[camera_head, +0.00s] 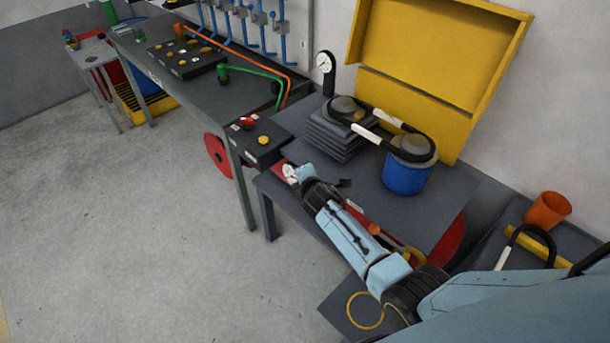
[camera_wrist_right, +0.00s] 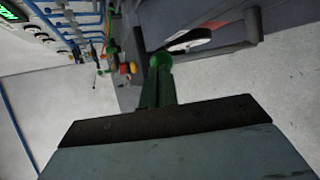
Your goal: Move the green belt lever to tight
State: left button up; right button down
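In the right wrist view, a green post with a rounded top (camera_wrist_right: 158,84) stands just beyond the dark front edge of my right gripper. It looks like the green belt lever; its lower part is hidden. I cannot tell whether it is touched or held. In the head view, my right gripper (camera_head: 302,176) reaches to the near left edge of the belt table, beside a small white dial with red. The green lever does not show there. A black belt (camera_head: 372,133) with white sections loops around two grey-topped pulleys. My left gripper is not in view.
Grey plates (camera_head: 338,133) are stacked under one pulley and a blue drum (camera_head: 407,175) under the other. A yellow open cover (camera_head: 440,50) stands behind. A control box (camera_head: 258,143) with red and yellow buttons is close to my right gripper. Open floor lies left.

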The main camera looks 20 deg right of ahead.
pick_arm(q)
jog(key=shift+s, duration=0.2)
pick_arm(e)
jog(key=shift+w+a+r, duration=0.1)
